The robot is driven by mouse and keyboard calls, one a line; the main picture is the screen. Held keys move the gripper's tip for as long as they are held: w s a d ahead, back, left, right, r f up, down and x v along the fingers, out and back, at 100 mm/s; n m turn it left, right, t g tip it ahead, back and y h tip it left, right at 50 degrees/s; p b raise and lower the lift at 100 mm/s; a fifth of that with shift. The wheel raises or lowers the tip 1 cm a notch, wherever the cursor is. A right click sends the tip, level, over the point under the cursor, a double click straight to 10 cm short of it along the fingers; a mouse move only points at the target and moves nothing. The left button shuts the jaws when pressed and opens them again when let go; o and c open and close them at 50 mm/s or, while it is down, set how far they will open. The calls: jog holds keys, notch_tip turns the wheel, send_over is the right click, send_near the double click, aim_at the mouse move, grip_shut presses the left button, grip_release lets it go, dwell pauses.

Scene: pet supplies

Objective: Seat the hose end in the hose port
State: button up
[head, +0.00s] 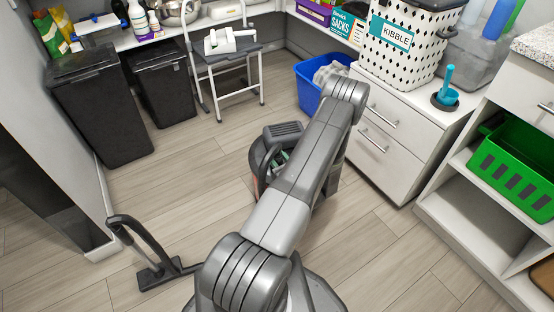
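A dark grey vacuum-like machine (284,130) stands on the floor in the middle of the head view, partly hidden behind my arm. A dark curved, hose-like part (257,158) runs down its left side, with a little red low down and some green beside it. I cannot make out the hose end or the hose port. A black floor tool with a raised handle (150,254) lies on the floor at the lower left, apart from the machine. My arm reaches forward and bends down beyond its far joint. My gripper is hidden behind the arm.
White drawers (385,135) stand close on the right of my arm, with a blue bin (312,92) behind. A step stool (228,75) and black bins (97,112) stand at the back left. A shelf with a green crate (515,172) is at right. The left-middle floor is clear.

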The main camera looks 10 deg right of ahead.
notch_tip(320, 180, up, 10)
jog(key=shift+f+p, duration=0.15)
jog(key=shift+p, duration=1)
notch_tip(320, 180, down, 6)
jog(key=b, duration=0.5)
jog(key=shift+r, duration=0.2)
jog(key=shift+b, duration=0.65)
dwell(0.7)
jog(key=shift+f+b, duration=1.9)
jog(key=shift+f, duration=0.15)
jog(key=o, duration=1.1)
jog(key=shift+o, duration=0.2)
jog(key=shift+s, duration=0.1)
jog(key=p+v, duration=0.3)
jog(key=v, duration=1)
jog(key=shift+s, duration=0.25)
